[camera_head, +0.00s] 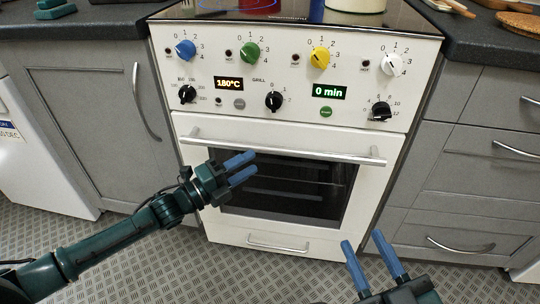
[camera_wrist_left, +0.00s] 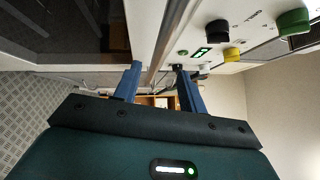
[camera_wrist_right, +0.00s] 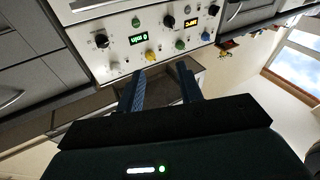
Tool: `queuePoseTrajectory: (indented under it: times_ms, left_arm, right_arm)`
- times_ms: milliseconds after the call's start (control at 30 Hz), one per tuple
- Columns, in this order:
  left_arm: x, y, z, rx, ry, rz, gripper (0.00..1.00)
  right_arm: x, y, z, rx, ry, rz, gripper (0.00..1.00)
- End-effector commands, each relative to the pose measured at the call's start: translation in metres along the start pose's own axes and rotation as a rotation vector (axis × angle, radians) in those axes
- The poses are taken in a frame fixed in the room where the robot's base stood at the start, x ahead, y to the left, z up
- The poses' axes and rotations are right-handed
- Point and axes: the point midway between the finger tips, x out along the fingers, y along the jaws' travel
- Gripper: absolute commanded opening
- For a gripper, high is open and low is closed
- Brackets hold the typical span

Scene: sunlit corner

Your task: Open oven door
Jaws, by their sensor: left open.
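The white oven door (camera_head: 365,185) has a dark window and looks closed. Its long silver handle (camera_head: 300,149) runs across the top, and the bar also shows in the left wrist view (camera_wrist_left: 168,42). My left gripper (camera_head: 254,165) is open and empty in front of the door, just below the handle in the head view. In the left wrist view the bar runs toward the gap between its fingers (camera_wrist_left: 158,72); I cannot tell how far off it is. My right gripper (camera_head: 361,238) is open and empty, low and to the right, apart from the oven.
Above the door is a control panel (camera_head: 225,100) with coloured knobs and two displays. Grey cabinets stand left (camera_head: 95,110) and right (camera_head: 475,165) of the oven, with handles sticking out. A drawer front (camera_head: 280,237) lies below the door. Patterned floor (camera_head: 170,260) is clear in front.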

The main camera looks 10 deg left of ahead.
Motion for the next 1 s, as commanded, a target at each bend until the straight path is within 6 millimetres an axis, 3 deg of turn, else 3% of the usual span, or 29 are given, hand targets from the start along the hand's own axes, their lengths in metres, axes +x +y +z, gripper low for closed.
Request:
queuePoseTrajectory:
  times_ms: [200,400,767,1000]
  left_arm:
    - [0.043,0.001,0.000,0.000,0.001,-0.002,0.41]
    - [0.064,0.001,0.000,0.000,0.000,0.000,0.41]
    - [0.068,0.000,0.000,-0.001,0.000,0.001,0.41]
    - [0.068,0.000,0.000,-0.001,0.000,0.001,0.22]
  right_arm:
    - [0.001,-0.002,0.001,0.026,0.019,-0.005,0.36]
    - [0.002,-0.003,0.003,0.044,0.021,-0.007,0.36]
    - [0.002,-0.003,0.000,0.049,0.026,-0.007,0.36]
    - [0.002,-0.003,-0.001,0.047,0.027,-0.008,0.36]
